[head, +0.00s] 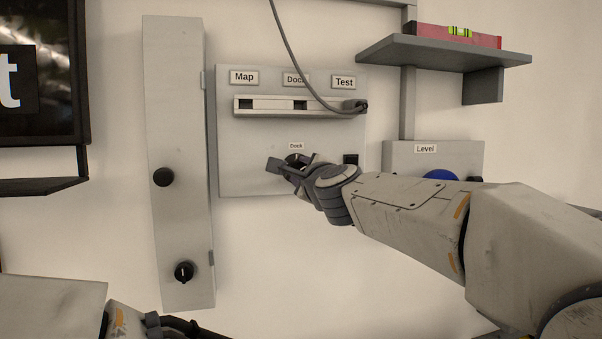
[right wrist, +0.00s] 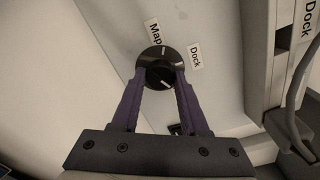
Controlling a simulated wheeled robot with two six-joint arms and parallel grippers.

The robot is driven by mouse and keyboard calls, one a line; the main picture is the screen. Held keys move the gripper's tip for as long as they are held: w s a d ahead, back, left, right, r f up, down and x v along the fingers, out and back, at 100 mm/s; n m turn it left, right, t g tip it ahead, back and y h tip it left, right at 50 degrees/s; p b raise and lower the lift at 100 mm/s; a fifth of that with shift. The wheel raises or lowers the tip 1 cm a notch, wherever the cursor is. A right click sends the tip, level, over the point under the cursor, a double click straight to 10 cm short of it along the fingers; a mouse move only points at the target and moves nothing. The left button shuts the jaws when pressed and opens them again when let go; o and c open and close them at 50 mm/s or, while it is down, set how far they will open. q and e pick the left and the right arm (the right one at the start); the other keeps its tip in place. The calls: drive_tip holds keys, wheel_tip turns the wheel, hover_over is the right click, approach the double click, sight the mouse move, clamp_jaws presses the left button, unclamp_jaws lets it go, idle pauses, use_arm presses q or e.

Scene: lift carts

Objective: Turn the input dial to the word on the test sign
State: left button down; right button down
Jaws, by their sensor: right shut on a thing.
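The black input dial (right wrist: 160,54) sits on the grey panel (head: 240,170), with small Map (right wrist: 153,31) and Dock (right wrist: 194,56) labels beside it; no Test label shows beside the dial. White marks show on its face, one near the gap between Map and Dock. My right gripper (right wrist: 161,82) is shut on the dial, its fingers on either side. In the head view my right gripper (head: 288,167) partly covers the dial. Map (head: 244,78), Dock (head: 294,79) and Test (head: 343,82) signs stand above a slotted bar (head: 275,112).
A cable (head: 300,73) hangs down to a plug (head: 360,106) at the bar's right end, below Test. A tall grey box (head: 175,100) with black knobs stands left. Right are a shelf (head: 440,52) and a Level panel (head: 400,160) with a blue part.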

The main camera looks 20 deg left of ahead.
drive_tip(key=shift+f, duration=0.1)
idle(0.3)
drive_tip(key=shift+c, duration=2.1)
unclamp_jaws()
drive_tip(key=b+v, duration=0.2)
drive_tip(key=v, duration=0.8)
drive_tip(key=shift+s, duration=0.2)
drive_tip(key=shift+d, duration=0.2)
